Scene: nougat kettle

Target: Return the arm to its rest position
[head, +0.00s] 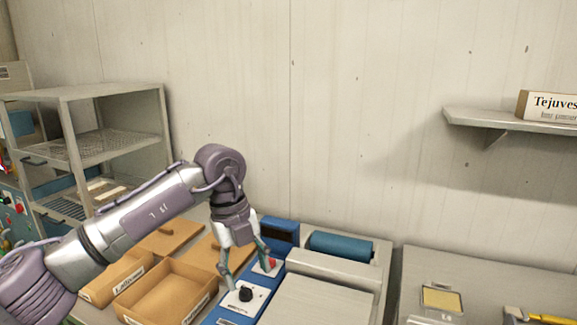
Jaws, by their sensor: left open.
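My left arm comes in from the left side of the head view. Its gripper (245,272) points down over the control panel of a blue and grey machine (281,225). The fingers are spread and nothing shows between them. A black knob (245,294) on a white plate is just below the fingertips. A red button (271,264) is close to the right finger. I cannot tell whether a fingertip touches the panel. My right gripper is not in view.
Open cardboard boxes (168,291) with labels stand left of the machine, under my arm. A metal rack (110,92) is at the back left. A wall shelf (505,121) holds a "Tejuves" box (548,106). A grey table (478,268) at right carries a small tray (441,300).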

